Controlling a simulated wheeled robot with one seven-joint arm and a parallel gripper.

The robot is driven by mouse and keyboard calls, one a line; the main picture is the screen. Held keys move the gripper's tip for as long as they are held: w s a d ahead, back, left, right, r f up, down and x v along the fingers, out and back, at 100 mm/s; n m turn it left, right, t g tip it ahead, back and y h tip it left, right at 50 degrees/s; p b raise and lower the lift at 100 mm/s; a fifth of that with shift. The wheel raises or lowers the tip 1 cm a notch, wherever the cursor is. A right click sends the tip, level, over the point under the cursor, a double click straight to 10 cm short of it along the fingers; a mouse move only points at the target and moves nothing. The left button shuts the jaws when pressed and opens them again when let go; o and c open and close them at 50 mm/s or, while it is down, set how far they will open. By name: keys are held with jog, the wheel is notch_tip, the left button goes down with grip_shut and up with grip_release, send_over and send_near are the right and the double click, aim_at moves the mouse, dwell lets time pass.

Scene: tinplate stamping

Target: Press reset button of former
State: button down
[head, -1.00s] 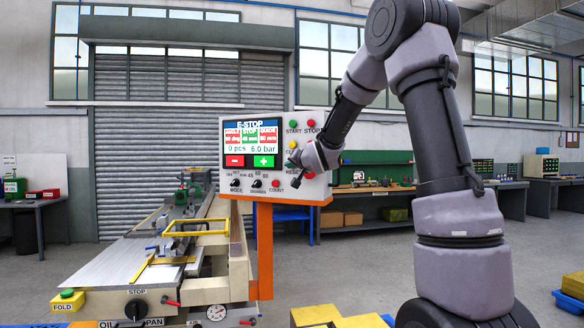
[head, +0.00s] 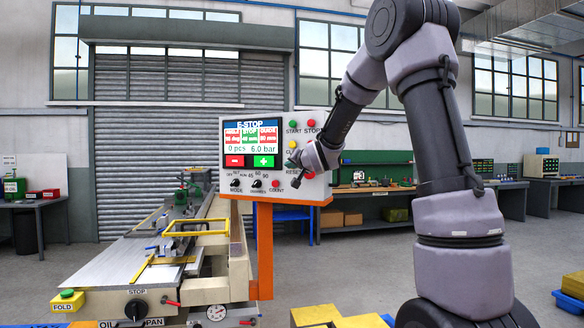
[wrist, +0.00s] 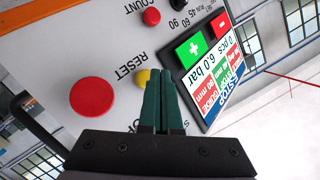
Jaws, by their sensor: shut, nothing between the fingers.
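The former's control panel (head: 262,199) stands on an orange post, with a lit screen (head: 252,139) reading E-STOP, 0 pcs and 6.0 bar. In the wrist view the panel is upside down. A yellow button (wrist: 143,78) sits beside the word RESET, partly covered by my fingers. My gripper (wrist: 160,72) is shut and empty, its green fingertips at the panel by this button. I cannot tell whether they touch it. In the head view my gripper (head: 293,160) reaches the panel's right side and hides some controls there.
A large red button (wrist: 92,97) and a small red button (wrist: 151,17) lie near the fingers. Another yellow button (head: 292,144) is above my gripper in the head view. The former's flat bed (head: 115,262) extends left of the panel; workbenches stand behind.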

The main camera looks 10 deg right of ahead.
jog(key=shift+w+d, duration=0.1)
jog(key=shift+w+d, duration=0.15)
jog(key=shift+w, duration=0.1)
dwell(0.3)
jog(key=shift+w+d, duration=0.25)
jog(key=shift+w, duration=0.15)
dwell(0.6)
jog(key=shift+s, duration=0.1)
jog(key=shift+s+a, duration=0.5)
jog(key=shift+s, duration=0.15)
jog(key=s+a, duration=0.1)
jog(key=s, duration=0.1)
jog(key=s+a, duration=0.2)
dwell(0.6)
jog(key=shift+d, duration=0.1)
